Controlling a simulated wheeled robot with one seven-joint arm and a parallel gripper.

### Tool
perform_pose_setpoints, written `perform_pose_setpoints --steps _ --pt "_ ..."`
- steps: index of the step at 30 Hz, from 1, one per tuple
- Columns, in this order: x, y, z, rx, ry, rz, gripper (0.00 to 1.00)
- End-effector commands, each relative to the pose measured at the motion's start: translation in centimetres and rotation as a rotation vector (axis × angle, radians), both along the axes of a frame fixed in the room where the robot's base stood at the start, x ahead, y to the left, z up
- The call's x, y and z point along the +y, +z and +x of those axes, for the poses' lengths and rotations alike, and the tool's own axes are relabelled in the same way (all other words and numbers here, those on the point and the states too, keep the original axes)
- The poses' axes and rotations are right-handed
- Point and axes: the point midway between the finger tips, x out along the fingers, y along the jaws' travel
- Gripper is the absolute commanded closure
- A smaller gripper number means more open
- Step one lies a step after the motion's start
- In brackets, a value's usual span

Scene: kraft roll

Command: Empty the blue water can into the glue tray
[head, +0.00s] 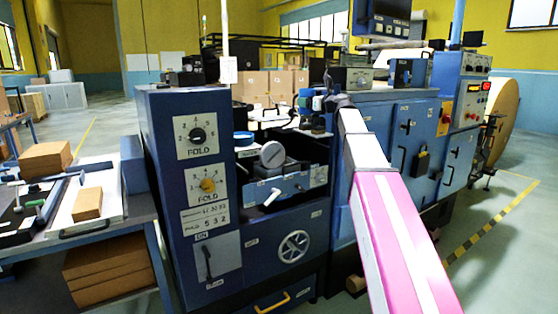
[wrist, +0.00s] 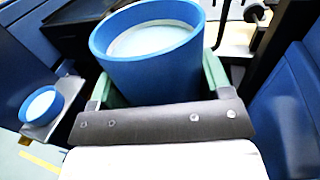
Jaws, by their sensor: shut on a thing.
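My gripper (wrist: 157,88) is shut on a blue round can (wrist: 150,68), its green fingers on either side of it. In the wrist view the can's open top shows a pale surface inside; I cannot tell whether that is water. In the head view the can (head: 305,94) is small beside my gripper (head: 318,103), above the machine's middle bay. A second blue round container (wrist: 42,105) with a pale inside stands apart on a metal ledge; it also shows in the head view (head: 243,138). I cannot clearly make out the glue tray.
A blue cabinet with dials (head: 190,190) stands left of the bay, and a blue cabinet with a padlock (head: 395,140) stands right. A handwheel (head: 294,246) is below. A bench (head: 90,235) with tools and brown stacks is at the left. Open floor lies at the right.

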Motion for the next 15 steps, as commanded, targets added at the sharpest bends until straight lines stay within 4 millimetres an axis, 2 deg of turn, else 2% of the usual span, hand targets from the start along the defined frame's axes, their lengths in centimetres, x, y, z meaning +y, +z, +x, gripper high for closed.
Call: perform_pose_setpoints --steps 15 --pt "1.1 -0.4 -0.5 -0.088 0.001 -0.194 0.63"
